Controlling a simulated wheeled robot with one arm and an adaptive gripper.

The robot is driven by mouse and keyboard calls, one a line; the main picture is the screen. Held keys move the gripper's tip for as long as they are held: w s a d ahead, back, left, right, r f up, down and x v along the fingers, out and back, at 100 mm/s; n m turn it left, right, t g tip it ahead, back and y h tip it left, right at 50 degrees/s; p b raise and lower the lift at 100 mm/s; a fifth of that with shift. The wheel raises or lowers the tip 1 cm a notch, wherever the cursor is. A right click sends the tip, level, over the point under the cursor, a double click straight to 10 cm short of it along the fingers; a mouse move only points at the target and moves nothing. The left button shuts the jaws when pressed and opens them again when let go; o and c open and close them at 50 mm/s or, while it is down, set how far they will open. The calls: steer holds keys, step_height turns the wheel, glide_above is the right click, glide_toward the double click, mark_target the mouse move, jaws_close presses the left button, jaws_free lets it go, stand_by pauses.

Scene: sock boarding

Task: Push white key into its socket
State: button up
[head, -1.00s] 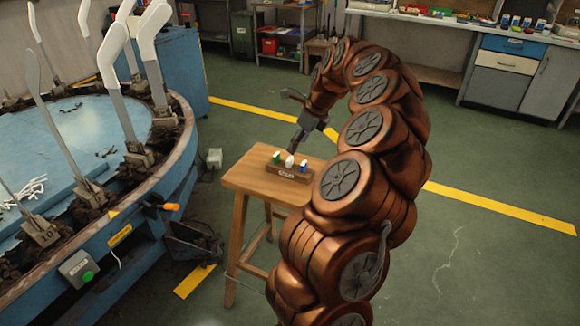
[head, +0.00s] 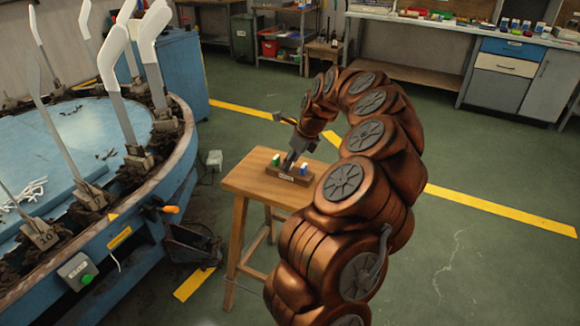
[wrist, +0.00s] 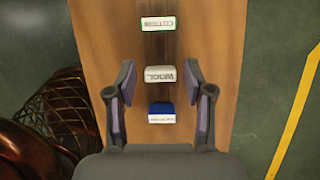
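The white key, lettered WOOL (wrist: 160,74), shows in the wrist view between my gripper's fingertips, with a gap on each side. My gripper (wrist: 160,75) is open and empty. In the head view my gripper (head: 289,164) is low over the middle of the dark wooden block (head: 286,175), and the white key is hidden behind it. A green key (head: 276,159) stands to its left and a blue key (head: 303,168) to its right. In the wrist view the green-edged COTTON key (wrist: 158,23) is above the white key and the blue key (wrist: 161,113) below. The socket is not visible.
The block sits on a wooden stool (head: 250,181) with a bare top around it. A blue round machine (head: 150,190) with upright white forms stands to the left. A workbench (head: 440,28) and shelving are at the back. Green floor is clear on the right.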

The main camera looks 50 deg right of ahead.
steer(key=c, duration=0.6)
steer(key=shift+c, duration=0.2)
